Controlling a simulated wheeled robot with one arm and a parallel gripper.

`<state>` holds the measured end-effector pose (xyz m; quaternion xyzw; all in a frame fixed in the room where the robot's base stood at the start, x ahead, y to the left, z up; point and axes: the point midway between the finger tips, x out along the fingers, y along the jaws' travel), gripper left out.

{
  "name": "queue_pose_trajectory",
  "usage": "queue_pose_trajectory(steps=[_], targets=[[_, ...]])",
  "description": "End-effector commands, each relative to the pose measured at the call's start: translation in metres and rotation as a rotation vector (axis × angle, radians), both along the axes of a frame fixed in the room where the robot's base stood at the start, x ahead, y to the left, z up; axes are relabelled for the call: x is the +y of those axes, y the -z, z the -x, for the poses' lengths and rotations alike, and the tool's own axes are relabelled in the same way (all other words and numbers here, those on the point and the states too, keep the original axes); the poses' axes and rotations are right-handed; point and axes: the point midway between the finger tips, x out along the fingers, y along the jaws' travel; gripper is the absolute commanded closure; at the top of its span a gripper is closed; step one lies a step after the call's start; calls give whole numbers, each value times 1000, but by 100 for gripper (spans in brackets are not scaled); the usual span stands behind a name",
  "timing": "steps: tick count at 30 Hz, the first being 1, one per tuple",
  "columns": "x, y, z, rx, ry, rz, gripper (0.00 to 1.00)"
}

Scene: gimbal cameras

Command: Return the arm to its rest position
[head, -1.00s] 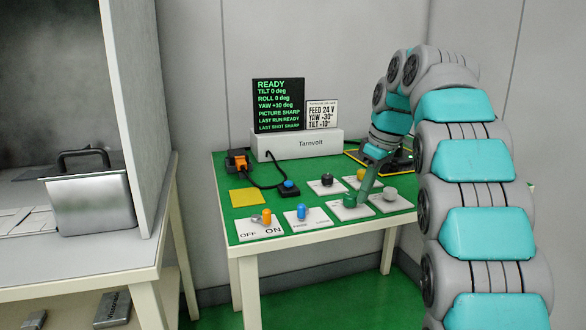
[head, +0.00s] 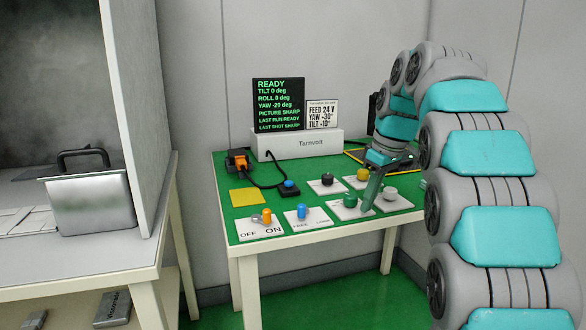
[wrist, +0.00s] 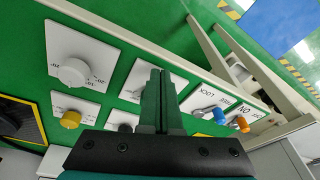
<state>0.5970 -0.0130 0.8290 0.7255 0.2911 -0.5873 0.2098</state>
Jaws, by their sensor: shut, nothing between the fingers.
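My gripper (head: 366,209) is shut and empty at the end of my teal and grey arm (head: 490,160). Its fingers point down over the front of the green-topped table (head: 228,212), just right of the green knob (head: 350,199). I cannot tell whether they touch the knob or its white plate. In the wrist view the closed fingers (wrist: 158,78) stand in front of a white plate, and the green knob is hidden there. The arm reaches in from the right, bent over the table.
Close around my gripper are a white knob (head: 390,193), a yellow knob (head: 362,174) and a black knob (head: 327,179). Blue (head: 301,211) and orange (head: 266,216) switches stand left. Behind is the Tarnvolt box (head: 298,146) with a screen (head: 278,105) reading YAW -20.

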Motion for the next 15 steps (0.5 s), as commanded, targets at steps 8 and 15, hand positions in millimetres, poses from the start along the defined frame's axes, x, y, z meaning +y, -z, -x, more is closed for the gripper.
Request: queue_pose_trajectory(steps=[8,15], targets=[[9,22,60,82,175,0,100],[15,57,133,166,341,19,100]])
